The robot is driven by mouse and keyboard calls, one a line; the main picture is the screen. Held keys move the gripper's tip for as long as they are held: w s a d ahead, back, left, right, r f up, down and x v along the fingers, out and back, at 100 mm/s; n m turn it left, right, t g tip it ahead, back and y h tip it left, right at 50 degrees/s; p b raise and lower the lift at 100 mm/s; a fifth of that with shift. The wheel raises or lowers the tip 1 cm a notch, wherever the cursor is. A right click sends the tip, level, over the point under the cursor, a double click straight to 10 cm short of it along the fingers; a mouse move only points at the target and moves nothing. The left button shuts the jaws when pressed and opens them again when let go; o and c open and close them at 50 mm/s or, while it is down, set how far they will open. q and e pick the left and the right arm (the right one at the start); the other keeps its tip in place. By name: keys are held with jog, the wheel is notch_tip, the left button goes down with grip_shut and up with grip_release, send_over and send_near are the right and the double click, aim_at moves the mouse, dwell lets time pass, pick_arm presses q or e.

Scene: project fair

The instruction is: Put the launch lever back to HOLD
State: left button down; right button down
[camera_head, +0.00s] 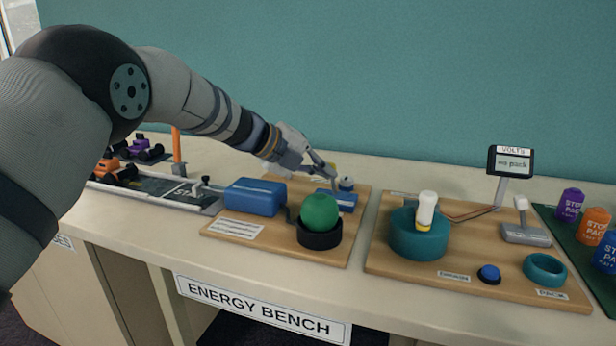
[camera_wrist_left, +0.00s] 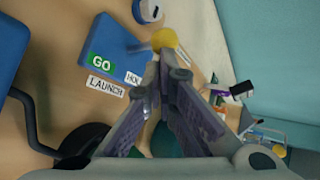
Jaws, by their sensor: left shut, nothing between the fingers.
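The launch box (camera_head: 345,203) is a small blue block on the left wooden board, below my left gripper (camera_head: 333,180). In the left wrist view the blue box (camera_wrist_left: 118,40) carries a green GO label (camera_wrist_left: 102,61), a partly hidden white HOLD label (camera_wrist_left: 133,78) and a LAUNCH label (camera_wrist_left: 105,86) beside it. The lever's yellow knob (camera_wrist_left: 164,38) is just beyond the closed fingertips of my left gripper (camera_wrist_left: 165,58), on a short rod. I cannot tell whether they touch, nor which setting the lever is at. My right gripper is not in view.
A larger blue box (camera_head: 255,197) and a green ball (camera_head: 320,211) in a black ring stand on the same board. On the right board are a teal drum (camera_head: 418,234), a volts display (camera_head: 510,161) and a teal ring (camera_head: 545,269). A track (camera_head: 165,193) lies left.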

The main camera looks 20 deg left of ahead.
pick_arm(q)
jog(key=shift+d+r, duration=0.15)
jog(key=shift+d, duration=0.2)
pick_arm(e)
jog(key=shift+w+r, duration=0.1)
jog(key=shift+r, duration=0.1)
pick_arm(q)
jog(key=shift+w+d, duration=0.1)
jog(key=shift+d, duration=0.4)
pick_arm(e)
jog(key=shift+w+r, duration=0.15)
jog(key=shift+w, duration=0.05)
pick_arm(q)
jog(key=shift+d+p, duration=0.35)
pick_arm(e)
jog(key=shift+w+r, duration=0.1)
pick_arm(q)
jog(key=shift+r, duration=0.15)
jog(key=shift+r, duration=0.7)
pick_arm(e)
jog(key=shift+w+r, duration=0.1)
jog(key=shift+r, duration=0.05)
